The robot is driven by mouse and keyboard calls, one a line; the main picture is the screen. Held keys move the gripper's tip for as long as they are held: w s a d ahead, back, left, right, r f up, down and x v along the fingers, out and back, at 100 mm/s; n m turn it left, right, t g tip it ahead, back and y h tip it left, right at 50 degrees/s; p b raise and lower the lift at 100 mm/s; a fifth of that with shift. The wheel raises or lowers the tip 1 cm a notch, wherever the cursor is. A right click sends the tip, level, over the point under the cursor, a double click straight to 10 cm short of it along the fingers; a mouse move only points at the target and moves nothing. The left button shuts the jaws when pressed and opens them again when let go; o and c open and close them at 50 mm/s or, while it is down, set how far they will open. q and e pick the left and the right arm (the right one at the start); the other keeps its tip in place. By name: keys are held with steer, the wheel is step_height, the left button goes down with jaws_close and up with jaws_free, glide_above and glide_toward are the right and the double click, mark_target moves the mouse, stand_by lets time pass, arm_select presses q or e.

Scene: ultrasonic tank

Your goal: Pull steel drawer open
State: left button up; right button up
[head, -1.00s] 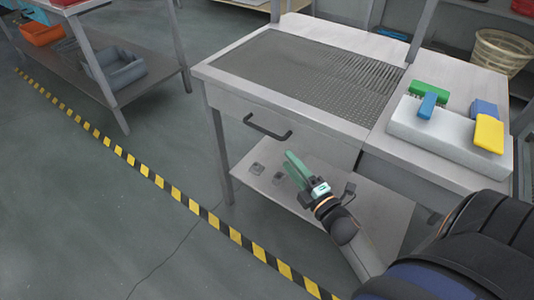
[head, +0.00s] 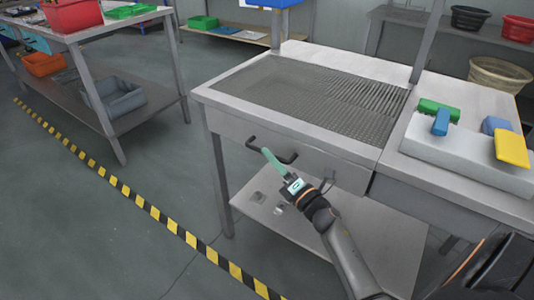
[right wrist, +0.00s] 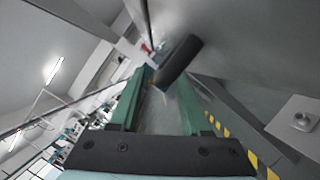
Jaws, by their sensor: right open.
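The steel drawer (head: 325,165) is in the front of the steel bench, below its perforated top, and looks shut. Its black bar handle (head: 253,145) shows in the head view. My right gripper (head: 267,154), with green fingers, is at the handle. In the right wrist view the handle (right wrist: 179,60) is a dark bar close by the fingertips of the open gripper (right wrist: 164,78). It overlaps the space near the right-hand finger; I cannot tell whether they touch. My left gripper is not in view.
A white block (head: 460,152) with green, blue and yellow brushes lies on the bench's right side. A lower shelf (head: 350,240) is under the drawer. Yellow-black floor tape (head: 140,203) runs to the left. The floor in front of the drawer's left part is clear.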

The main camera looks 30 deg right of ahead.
steer(key=shift+x, duration=1.3)
steer(key=shift+c, duration=0.3)
jaws_close()
